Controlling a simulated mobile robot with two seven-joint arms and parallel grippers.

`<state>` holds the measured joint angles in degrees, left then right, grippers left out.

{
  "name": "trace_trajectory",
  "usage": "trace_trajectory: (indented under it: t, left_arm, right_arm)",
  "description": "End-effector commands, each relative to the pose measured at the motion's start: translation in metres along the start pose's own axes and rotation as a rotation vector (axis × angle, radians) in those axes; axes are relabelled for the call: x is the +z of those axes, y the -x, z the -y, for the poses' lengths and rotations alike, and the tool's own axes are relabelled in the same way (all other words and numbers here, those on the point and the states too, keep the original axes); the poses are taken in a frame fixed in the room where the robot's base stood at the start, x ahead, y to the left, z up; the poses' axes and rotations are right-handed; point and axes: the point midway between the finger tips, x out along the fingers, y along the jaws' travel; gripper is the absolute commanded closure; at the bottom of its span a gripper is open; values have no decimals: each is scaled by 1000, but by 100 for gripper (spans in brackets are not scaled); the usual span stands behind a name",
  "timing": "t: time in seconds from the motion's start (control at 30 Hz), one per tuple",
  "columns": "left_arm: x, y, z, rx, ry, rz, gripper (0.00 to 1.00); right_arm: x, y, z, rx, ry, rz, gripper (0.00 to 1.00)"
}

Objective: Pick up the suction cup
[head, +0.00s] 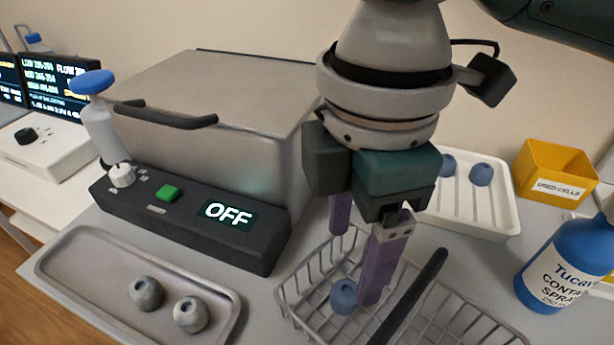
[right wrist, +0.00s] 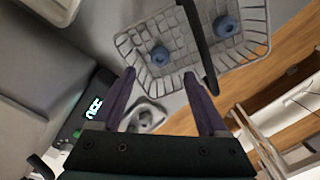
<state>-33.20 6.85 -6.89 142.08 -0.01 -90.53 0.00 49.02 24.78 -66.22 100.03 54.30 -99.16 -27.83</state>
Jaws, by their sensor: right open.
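My right gripper (head: 354,267) is open, with its purple fingers pointing down over the wire basket (head: 285,290). A small blue suction cup (head: 344,297) lies in the basket, close beside the nearer fingertip; I cannot tell if they touch. In the right wrist view the open fingertips (right wrist: 160,75) point toward the basket (right wrist: 185,85), and this cup (right wrist: 160,55) shows between and beyond them. A second blue cup (right wrist: 224,27) lies across the black handle (right wrist: 198,45); it is hidden in the head view. My left gripper is not in view.
A grey tray (head: 75,262) holds two grey cups (head: 146,293). A white tray (head: 495,218) holds blue cups (head: 481,174). The machine reading OFF (head: 228,212) stands left of the basket. A yellow bin (head: 556,163) and blue bottle (head: 565,265) stand right. The basket handle (head: 410,295) rises beside the gripper.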

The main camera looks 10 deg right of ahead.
Motion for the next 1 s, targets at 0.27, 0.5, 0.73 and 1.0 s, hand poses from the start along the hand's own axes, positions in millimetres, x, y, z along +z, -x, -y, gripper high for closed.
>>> trace_trajectory:
  t: [0.27, 0.5, 0.73, 1.0]
  left_arm:
    - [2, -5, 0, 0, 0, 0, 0]
    - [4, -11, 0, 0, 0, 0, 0]
    - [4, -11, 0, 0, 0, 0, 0]
    - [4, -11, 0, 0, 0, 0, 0]
  right_arm:
    - [0, -30, 0, 0, -1, -1, 23]
    - [1, -67, 0, 1, -2, -2, 23]
    - [1, -73, 0, 4, -1, -2, 23]
    - [1, -73, 0, 4, -2, -2, 45]
